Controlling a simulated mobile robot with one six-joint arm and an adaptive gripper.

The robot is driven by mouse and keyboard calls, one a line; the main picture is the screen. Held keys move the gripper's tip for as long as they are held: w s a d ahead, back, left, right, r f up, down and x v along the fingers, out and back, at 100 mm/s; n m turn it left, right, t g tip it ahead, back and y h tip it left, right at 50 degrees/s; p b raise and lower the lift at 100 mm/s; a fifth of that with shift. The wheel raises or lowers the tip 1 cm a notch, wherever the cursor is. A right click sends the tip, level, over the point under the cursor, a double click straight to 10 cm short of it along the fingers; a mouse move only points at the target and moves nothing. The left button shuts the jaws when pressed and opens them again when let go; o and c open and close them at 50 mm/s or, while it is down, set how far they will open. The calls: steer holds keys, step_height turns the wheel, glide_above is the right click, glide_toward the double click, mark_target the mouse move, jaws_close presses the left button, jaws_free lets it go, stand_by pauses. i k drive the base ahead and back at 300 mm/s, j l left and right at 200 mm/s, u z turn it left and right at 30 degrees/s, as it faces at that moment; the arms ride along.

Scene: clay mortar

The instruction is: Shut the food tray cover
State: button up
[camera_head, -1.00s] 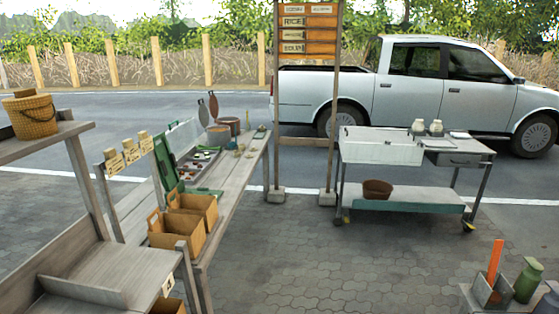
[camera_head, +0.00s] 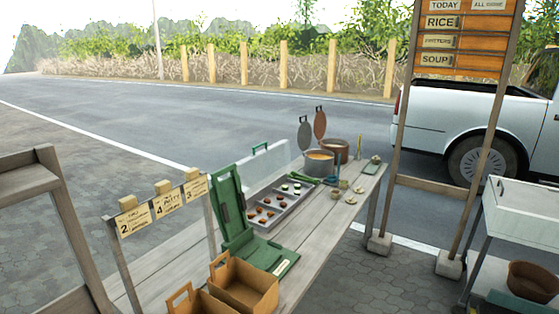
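The food tray (camera_head: 262,222) is a grey tray with several compartments holding small pieces of food, on the long wooden table. A pale panel with a teal handle (camera_head: 268,160) stands raised along the tray's back-left side and looks like its cover, open. The compartments are uncovered. A green hinged board (camera_head: 229,205) stands upright at the tray's left, partly hiding the tray and the panel's near end. Its green base lies flat on the table. My gripper is not in view.
Two pots (camera_head: 319,162) with raised round lids stand beyond the tray. Brown baskets (camera_head: 245,286) sit at the table's near end. Number signs (camera_head: 161,205) stand at left, and a menu board frame (camera_head: 400,190) at right. Paving between the table and a white cart (camera_head: 520,215) is clear.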

mark_target(264, 143)
steer(key=i+l+u, duration=0.1)
steer(key=u, duration=0.2)
steer(key=i+l+u, duration=0.5)
steer(key=l+u, duration=0.2)
steer(key=i+l+u, duration=0.1)
steer(key=l+u, duration=0.3)
steer(key=l, duration=0.15)
steer(key=i+l+u, duration=0.1)
steer(key=l+u, duration=0.25)
steer(key=l, duration=0.15)
steer(key=l+u, duration=0.4)
steer(key=k+l, duration=0.05)
steer(key=l, duration=0.05)
